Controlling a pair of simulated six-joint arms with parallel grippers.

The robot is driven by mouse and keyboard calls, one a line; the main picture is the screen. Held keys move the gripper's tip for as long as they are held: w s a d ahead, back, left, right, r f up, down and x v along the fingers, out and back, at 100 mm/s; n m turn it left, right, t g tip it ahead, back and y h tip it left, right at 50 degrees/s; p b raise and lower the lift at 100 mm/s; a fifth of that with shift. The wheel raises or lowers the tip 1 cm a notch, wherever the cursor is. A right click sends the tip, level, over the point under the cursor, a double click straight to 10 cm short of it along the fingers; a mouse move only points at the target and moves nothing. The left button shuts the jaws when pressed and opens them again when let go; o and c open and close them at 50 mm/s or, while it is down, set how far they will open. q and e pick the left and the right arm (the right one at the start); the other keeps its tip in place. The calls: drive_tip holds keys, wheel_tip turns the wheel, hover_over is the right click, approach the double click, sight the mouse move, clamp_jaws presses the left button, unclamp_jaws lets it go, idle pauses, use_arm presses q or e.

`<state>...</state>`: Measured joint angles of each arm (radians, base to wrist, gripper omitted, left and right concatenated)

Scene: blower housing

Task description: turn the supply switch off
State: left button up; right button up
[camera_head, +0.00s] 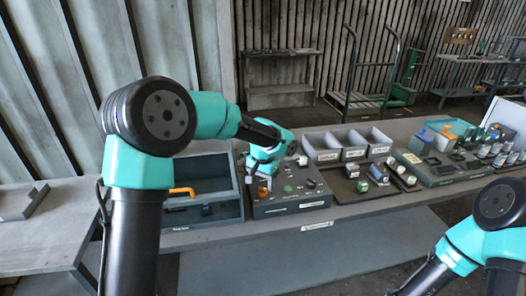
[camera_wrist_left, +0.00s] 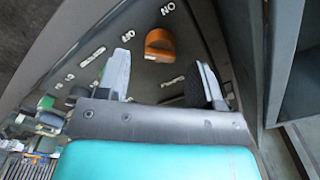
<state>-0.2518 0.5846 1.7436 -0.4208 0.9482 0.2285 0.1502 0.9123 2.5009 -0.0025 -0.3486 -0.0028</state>
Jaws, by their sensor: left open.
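The supply switch is an orange knob (camera_wrist_left: 160,43) on a dark sloping panel, seen in the left wrist view with small white labels beside it. In the head view the orange knob (camera_head: 263,190) shows small at the left of the control panel (camera_head: 300,205), partly behind my gripper. My left gripper (camera_head: 262,172) is over that end of the panel. In the left wrist view its fingers (camera_wrist_left: 160,68) are apart, with the knob beyond and between them; whether they touch it I cannot tell. The knob's exact setting is hard to read. My right gripper is out of view.
An open blue-grey case (camera_head: 205,213) with an orange handle (camera_head: 182,191) stands left of the panel. Grey bins (camera_head: 355,150) stand behind and right, with small parts in front. More trays and devices (camera_head: 440,165) crowd the bench's right. The front edge strip is clear.

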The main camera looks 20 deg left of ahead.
use_arm(q)
wheel_tip(320, 180, up, 14)
idle(0.4)
drive_tip(key=s+d+f+n+g+h, duration=0.1)
drive_tip(key=s+d+f+g, duration=0.15)
drive_tip(key=s+f, duration=0.55)
drive_tip(key=s+d+f+n+g+h, duration=0.1)
drive_tip(key=s+d+f+n+h, duration=0.15)
drive_tip(key=f, duration=0.95)
drive_tip(key=s+d+f+n+g+h, duration=0.15)
drive_tip(key=s+d+f, duration=0.35)
drive_tip(key=f, duration=0.5)
drive_tip(key=s+a+f+t, duration=0.3)
drive_tip(key=s+a+f, duration=0.3)
drive_tip(key=a+f, duration=0.1)
drive_tip(key=s+a+f+t+y, duration=0.1)
drive_tip(key=s+a+f+t, duration=0.1)
drive_tip(key=s+a+f, duration=0.3)
wheel_tip(320, 180, down, 4)
drive_tip(key=shift+s+a+f+t, duration=0.1)
drive_tip(key=shift+s+a+t, duration=0.3)
drive_tip(key=shift+a, duration=0.75)
drive_tip(key=shift+c, duration=0.3)
